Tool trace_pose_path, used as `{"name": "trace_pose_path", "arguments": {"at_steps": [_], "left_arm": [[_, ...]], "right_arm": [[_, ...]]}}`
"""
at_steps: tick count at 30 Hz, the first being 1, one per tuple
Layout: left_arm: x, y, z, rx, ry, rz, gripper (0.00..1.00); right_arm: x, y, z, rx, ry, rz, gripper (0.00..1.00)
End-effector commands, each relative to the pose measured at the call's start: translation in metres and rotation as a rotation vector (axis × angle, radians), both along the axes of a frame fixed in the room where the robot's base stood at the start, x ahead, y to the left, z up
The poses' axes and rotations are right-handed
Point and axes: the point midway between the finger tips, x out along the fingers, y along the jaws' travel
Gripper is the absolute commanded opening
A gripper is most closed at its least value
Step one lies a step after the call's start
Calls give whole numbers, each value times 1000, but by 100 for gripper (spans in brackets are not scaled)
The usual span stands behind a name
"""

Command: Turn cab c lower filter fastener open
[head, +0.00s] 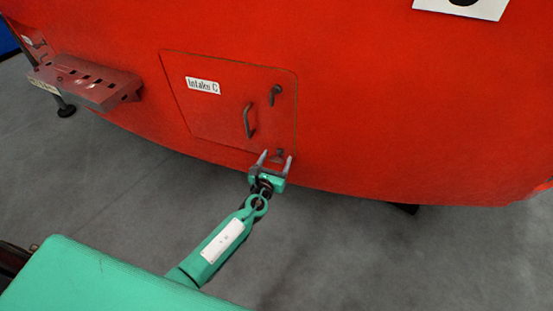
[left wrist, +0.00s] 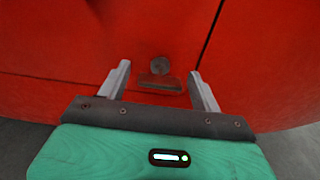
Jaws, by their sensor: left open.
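The lower fastener (head: 278,153) is a small dark part at the lower right edge of a square red hatch (head: 215,115) labelled "Intake C". In the left wrist view the fastener (left wrist: 159,82) shows as a round knob with a flat bar below it. My left gripper (head: 274,157) is open, with one finger on each side of the fastener. In the left wrist view its fingertips (left wrist: 159,70) stand apart with the fastener between them, and no finger visibly touches it. An upper fastener (head: 274,94) sits near the hatch's upper right. My right gripper is not seen.
A curved handle (head: 249,120) stands out from the hatch, up and left of my gripper. A red perforated step (head: 88,82) juts from the cab at the left. The red cab body (head: 400,110) curves away to the right. Grey floor (head: 400,260) below is clear.

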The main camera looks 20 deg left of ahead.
Motion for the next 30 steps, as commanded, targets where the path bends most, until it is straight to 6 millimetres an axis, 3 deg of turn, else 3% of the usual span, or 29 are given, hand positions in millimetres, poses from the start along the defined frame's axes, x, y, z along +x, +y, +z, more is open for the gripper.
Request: {"name": "trace_pose_path", "arguments": {"at_steps": [12,19,28,30], "left_arm": [[7,-1,0,-1,0,0,64],[6,-1,0,-1,0,0,21],[6,-1,-1,-33,0,-1,21],[6,0,-1,-60,1,0,21]], "right_arm": [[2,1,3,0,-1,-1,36],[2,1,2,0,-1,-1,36],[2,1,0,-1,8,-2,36],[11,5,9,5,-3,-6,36]]}}
